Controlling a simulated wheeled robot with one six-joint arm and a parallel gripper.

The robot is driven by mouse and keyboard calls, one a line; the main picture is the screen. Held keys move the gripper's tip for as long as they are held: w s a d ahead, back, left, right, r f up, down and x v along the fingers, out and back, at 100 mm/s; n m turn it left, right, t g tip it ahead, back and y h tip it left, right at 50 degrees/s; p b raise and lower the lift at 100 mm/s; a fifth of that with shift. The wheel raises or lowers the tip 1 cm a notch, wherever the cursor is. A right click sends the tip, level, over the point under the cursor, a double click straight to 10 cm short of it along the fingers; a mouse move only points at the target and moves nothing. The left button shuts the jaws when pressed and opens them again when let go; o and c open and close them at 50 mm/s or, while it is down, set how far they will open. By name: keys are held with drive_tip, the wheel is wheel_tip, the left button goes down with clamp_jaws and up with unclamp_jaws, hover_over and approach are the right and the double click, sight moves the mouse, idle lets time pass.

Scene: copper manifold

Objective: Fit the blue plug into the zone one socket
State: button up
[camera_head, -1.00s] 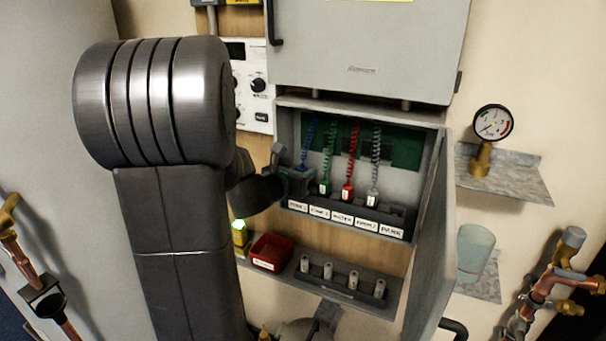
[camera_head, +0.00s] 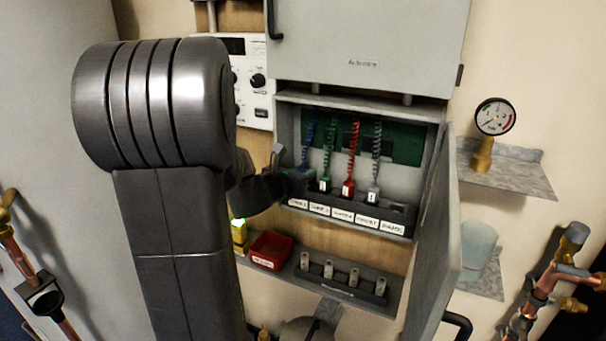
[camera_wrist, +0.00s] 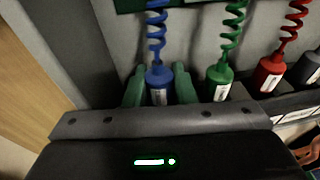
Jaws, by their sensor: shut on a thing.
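The blue plug (camera_wrist: 158,82) with its coiled blue lead shows in the wrist view between the two green fingers of my gripper (camera_wrist: 160,92). My gripper is shut on it. In the head view my gripper (camera_head: 292,182) is at the left end of the socket strip (camera_head: 345,213), above its leftmost label, and the blue lead (camera_head: 307,135) rises behind it. That label appears to read zone one. The plug's lower end and the zone one socket are hidden by my gripper, so I cannot tell how deep the plug sits.
Green (camera_head: 325,184), red (camera_head: 348,188) and grey (camera_head: 373,194) plugs stand in line to the right. The PARK position is at the far right. The open box door (camera_head: 437,235) bounds the right side. A red bin (camera_head: 270,250) and a grey rack (camera_head: 345,282) lie below.

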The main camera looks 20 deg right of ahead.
drive_tip(key=shift+f+b, duration=0.4)
drive_tip(key=o, duration=1)
drive_tip(key=shift+o, duration=0.2)
drive_tip(key=v, duration=1.3)
drive_tip(key=shift+s+a+b, duration=0.2)
drive_tip(key=shift+a+b, duration=0.1)
drive_tip(key=shift+b, duration=0.15)
drive_tip(key=shift+r, duration=0.15)
drive_tip(key=p+x, duration=0.1)
drive_tip(key=x, duration=1.2)
drive_tip(key=shift+w+d, duration=0.1)
drive_tip(key=shift+d, duration=0.1)
drive_tip(key=shift+w+d+r, duration=0.1)
drive_tip(key=shift+w+d, duration=0.05)
drive_tip(key=shift+d, duration=0.05)
